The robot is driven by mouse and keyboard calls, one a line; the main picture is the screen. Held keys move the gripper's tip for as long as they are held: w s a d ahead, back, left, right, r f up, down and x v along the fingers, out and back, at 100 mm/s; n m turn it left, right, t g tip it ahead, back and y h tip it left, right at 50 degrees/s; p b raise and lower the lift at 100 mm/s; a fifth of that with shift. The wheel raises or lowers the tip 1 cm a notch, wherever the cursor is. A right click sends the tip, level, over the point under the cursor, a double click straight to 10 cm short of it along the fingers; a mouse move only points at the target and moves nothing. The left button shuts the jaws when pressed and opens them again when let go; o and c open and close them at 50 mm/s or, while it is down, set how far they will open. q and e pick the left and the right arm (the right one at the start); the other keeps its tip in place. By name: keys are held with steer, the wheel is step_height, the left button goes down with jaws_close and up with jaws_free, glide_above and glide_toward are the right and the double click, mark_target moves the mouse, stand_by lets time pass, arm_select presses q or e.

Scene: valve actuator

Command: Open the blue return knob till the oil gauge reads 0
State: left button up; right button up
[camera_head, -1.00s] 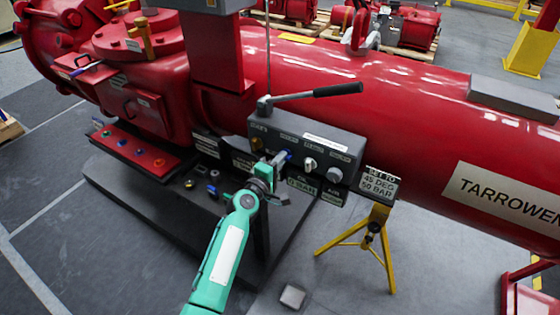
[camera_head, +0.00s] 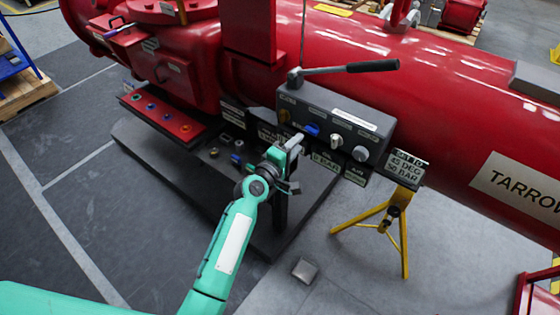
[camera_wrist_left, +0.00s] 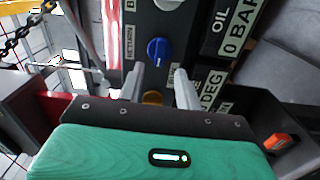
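The blue return knob (camera_head: 312,130) sits on the front of the dark grey control box (camera_head: 345,119). In the left wrist view the blue knob (camera_wrist_left: 158,50) lies just beyond the fingertips, beside a RETURN label. My left gripper (camera_head: 293,145) is in front of and below the knob in the head view. The left wrist view shows its two fingers (camera_wrist_left: 158,78) spread apart with nothing held between them. The oil gauge sign (camera_wrist_left: 238,28) reads OIL 0 BAR; its 0 BAR part (camera_head: 327,162) shows below the box in the head view. My right gripper is not in view.
A black-handled lever (camera_head: 345,69) stands on top of the box. A white knob (camera_head: 337,141) and a grey knob (camera_head: 360,154) are right of the blue one. A yellow stand (camera_head: 400,225) carries a SET TO 45 DEG 50 BAR sign (camera_head: 407,167). Grey floor is open at left.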

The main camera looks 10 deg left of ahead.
arm_select(q)
steer(key=b+v, duration=0.1)
steer(key=v, duration=0.7)
steer(key=shift+s, duration=0.1)
steer(key=s+a+f+m+g+y, duration=0.2)
steer(key=s+f, duration=0.2)
steer(key=f, duration=0.9)
steer(key=s+a+f+m+g+y, duration=0.1)
steer(key=s+a+f+m+g, duration=0.3)
steer(key=f, duration=0.9)
steer(key=s+f+n+g+y, duration=0.15)
steer(key=s+f, duration=0.35)
steer(key=f, duration=0.8)
steer(key=s+a+f+m+g+y, duration=0.1)
steer(key=s+a+f+m+g, duration=0.15)
steer(key=s+f, duration=0.6)
steer(key=s+a+f+m+g+y, duration=0.1)
steer(key=s+a+f+m+y, duration=0.2)
steer(key=s+f, duration=0.55)
steer(key=s+a+f+m+g, duration=0.1)
steer(key=s+a, duration=0.3)
steer(key=s, duration=0.6)
steer(key=s+a+f+m+g, duration=0.2)
steer(key=s+a+f+m, duration=0.1)
steer(key=s, duration=0.8)
steer(key=shift+s+a+f+g, duration=0.3)
steer(key=shift+s+a+f, duration=0.05)
steer(key=shift+f, duration=0.2)
